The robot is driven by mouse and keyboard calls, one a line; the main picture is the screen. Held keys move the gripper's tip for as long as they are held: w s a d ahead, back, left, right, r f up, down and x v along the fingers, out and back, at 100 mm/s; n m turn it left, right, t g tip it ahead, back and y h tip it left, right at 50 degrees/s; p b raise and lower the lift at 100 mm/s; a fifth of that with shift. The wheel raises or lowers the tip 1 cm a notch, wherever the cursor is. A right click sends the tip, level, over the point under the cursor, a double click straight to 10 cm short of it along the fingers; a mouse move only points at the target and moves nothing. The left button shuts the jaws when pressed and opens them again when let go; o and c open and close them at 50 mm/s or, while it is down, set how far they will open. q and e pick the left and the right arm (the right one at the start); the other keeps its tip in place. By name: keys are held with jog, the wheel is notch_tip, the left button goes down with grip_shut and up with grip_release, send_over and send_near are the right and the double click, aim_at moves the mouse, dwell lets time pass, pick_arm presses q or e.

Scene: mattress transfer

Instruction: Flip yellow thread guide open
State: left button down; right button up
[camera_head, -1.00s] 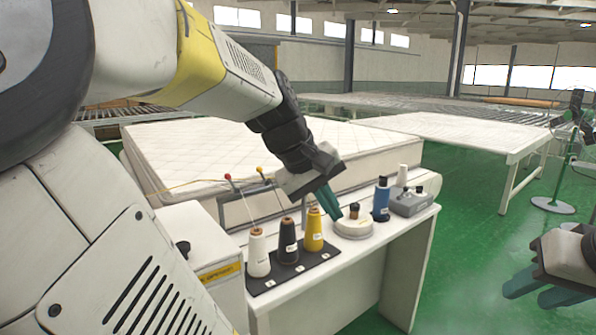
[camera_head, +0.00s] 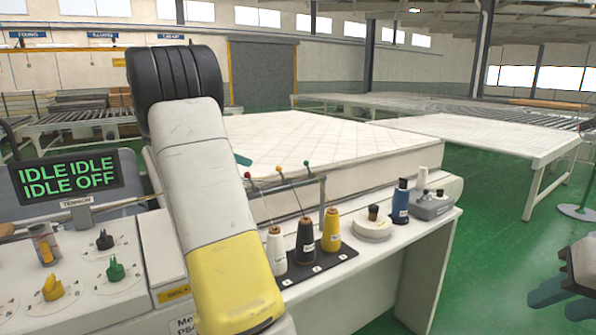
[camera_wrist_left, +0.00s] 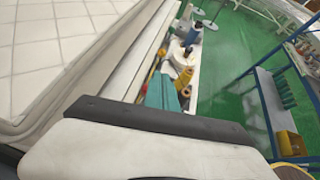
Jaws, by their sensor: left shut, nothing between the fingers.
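The yellow thread guide has a yellow knob (camera_head: 278,169) on a thin stem at the rail above the spools, between a red knob (camera_head: 247,175) and a green knob (camera_head: 306,163). The small stem makes its open or closed position hard to tell. My left gripper (camera_head: 243,159) is mostly hidden behind my own arm, with only a teal tip showing left of the knobs, apart from the yellow one in the picture. The left wrist view shows its teal fingers (camera_wrist_left: 162,92) shut and empty. My right gripper (camera_head: 563,300) is at the right edge, fingers apart, empty.
White (camera_head: 277,250), black (camera_head: 305,240) and yellow (camera_head: 331,230) thread cones stand in front of the guides. A blue bottle (camera_head: 400,202) is to their right. A mattress (camera_head: 300,140) lies behind. A control panel with knobs (camera_head: 115,270) is at left.

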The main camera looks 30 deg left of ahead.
pick_arm(q)
jog(key=shift+w+f, duration=0.1)
send_near(281, 173)
jog(key=x, duration=0.4)
jog(key=shift+w+a+f, duration=0.15)
jog(key=shift+w+f, duration=0.05)
jog(key=shift+f, duration=0.25)
jog(key=shift+r, duration=0.1)
